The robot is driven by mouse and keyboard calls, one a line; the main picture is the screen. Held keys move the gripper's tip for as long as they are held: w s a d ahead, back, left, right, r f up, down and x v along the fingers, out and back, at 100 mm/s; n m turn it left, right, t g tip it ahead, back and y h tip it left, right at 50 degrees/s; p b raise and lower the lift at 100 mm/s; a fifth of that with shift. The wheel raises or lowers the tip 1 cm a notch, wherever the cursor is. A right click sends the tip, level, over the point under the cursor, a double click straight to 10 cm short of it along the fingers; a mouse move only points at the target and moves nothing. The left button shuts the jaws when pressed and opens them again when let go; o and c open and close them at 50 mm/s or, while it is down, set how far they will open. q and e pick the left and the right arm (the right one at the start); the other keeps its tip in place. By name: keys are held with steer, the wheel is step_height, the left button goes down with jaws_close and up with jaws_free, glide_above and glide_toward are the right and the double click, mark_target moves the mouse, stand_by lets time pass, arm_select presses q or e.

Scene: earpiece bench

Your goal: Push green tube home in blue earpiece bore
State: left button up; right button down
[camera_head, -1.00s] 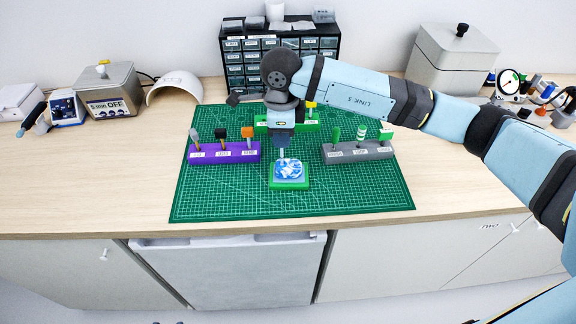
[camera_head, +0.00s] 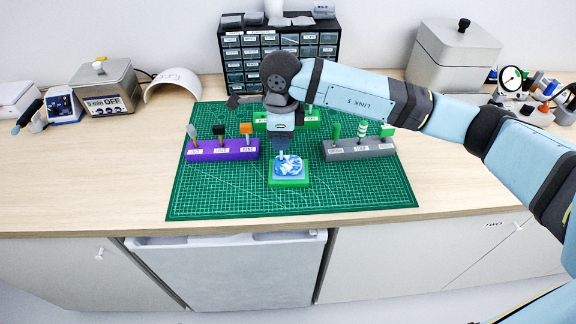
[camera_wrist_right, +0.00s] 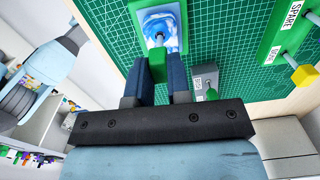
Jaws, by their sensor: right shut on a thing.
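The blue-and-white earpiece (camera_head: 287,166) sits in a green square holder (camera_head: 290,183) on the cutting mat. It also shows in the right wrist view (camera_wrist_right: 172,23). My right gripper (camera_head: 282,148) points down directly above the earpiece. In the right wrist view its fingers (camera_wrist_right: 158,78) are shut on a green piece (camera_wrist_right: 157,67). My left gripper is not in view.
A purple rack (camera_head: 222,155) stands left and a grey rack (camera_head: 358,154) right, both holding small upright pieces. A green rack (camera_head: 312,121) stands behind, partly hidden by my arm. The green mat (camera_head: 340,195) is clear in front.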

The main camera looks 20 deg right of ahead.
steer(key=shift+f, duration=0.1)
steer(key=c, duration=1)
jaws_free()
step_height(320, 180, up, 14)
steer(key=b, duration=0.1)
steer(key=shift+s+f, duration=0.1)
steer(key=shift+f, duration=0.05)
